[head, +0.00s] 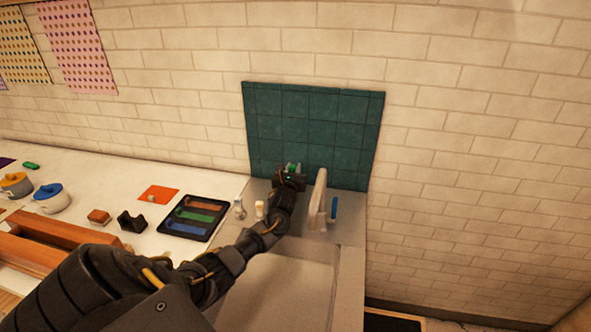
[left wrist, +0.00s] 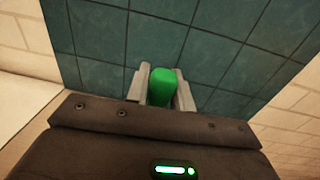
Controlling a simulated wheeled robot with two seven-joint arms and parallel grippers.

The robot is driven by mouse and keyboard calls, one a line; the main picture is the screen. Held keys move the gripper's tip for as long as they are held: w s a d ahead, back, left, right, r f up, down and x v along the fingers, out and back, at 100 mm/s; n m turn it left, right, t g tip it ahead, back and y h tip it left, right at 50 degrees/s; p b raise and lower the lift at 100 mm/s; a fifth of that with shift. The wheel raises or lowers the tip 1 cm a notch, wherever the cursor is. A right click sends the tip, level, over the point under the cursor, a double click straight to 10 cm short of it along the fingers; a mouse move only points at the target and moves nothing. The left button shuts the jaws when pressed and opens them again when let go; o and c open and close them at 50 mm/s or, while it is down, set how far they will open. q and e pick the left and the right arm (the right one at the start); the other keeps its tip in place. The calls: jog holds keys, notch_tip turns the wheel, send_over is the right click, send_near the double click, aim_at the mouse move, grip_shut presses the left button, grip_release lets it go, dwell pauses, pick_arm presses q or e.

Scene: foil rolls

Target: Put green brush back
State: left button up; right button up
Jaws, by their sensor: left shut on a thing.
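My left gripper (head: 291,170) is shut on the green brush (head: 292,166), at the back of the sink counter in front of the teal tiled panel (head: 310,115). In the left wrist view the green brush (left wrist: 161,88) sits between the two pale fingers, with the panel behind it. Only a rounded green part of the brush shows; the rest is hidden by the gripper. I cannot tell whether the brush touches the counter or the panel. My right gripper is not in view.
A grey faucet (head: 318,202) stands just right of my gripper, with a blue item (head: 334,208) beyond it. Small pale items (head: 260,208) stand left of my forearm. The sink (head: 285,285) lies below. A black tray (head: 168,224) with coloured slots is on the white counter.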

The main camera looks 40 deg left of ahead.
pick_arm(q)
jog(key=shift+f+b, duration=3.3)
jog(key=shift+f, duration=0.45)
jog(key=shift+f+b, duration=0.35)
jog(key=shift+f, duration=0.35)
jog(key=o, duration=1.5)
jog(key=shift+o, duration=0.2)
jog(key=shift+r, duration=0.1)
jog(key=shift+r+p, duration=4.45)
jog(key=shift+p, duration=0.3)
